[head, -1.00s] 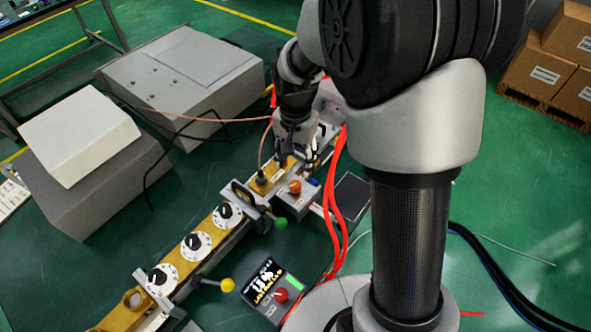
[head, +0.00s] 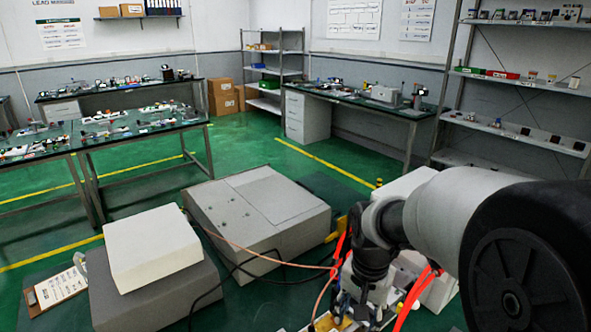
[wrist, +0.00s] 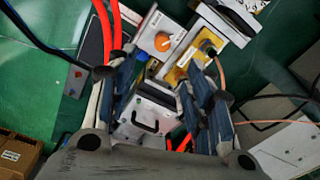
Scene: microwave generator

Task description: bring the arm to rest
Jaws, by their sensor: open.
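My gripper (wrist: 162,88) is open in the wrist view, its two dark fingers spread apart with nothing held between them. Beyond and between the fingers are a pale box with an orange knob (wrist: 162,42), a brass-coloured block (wrist: 186,66) and a pale unit with a dark handle (wrist: 145,122). I cannot tell the exact gap between the fingers and these parts. In the head view my arm comes in from the right and bends down to the gripper (head: 358,310) at the bottom edge, where the fingertips are partly hidden.
Red hoses (wrist: 104,24) run close to the left finger. A large grey cabinet (head: 258,212) and a white box (head: 152,248) on a dark grey block (head: 150,295) stand to the left. Workbenches (head: 140,135) and shelves (head: 520,80) line the back. Green floor is open between.

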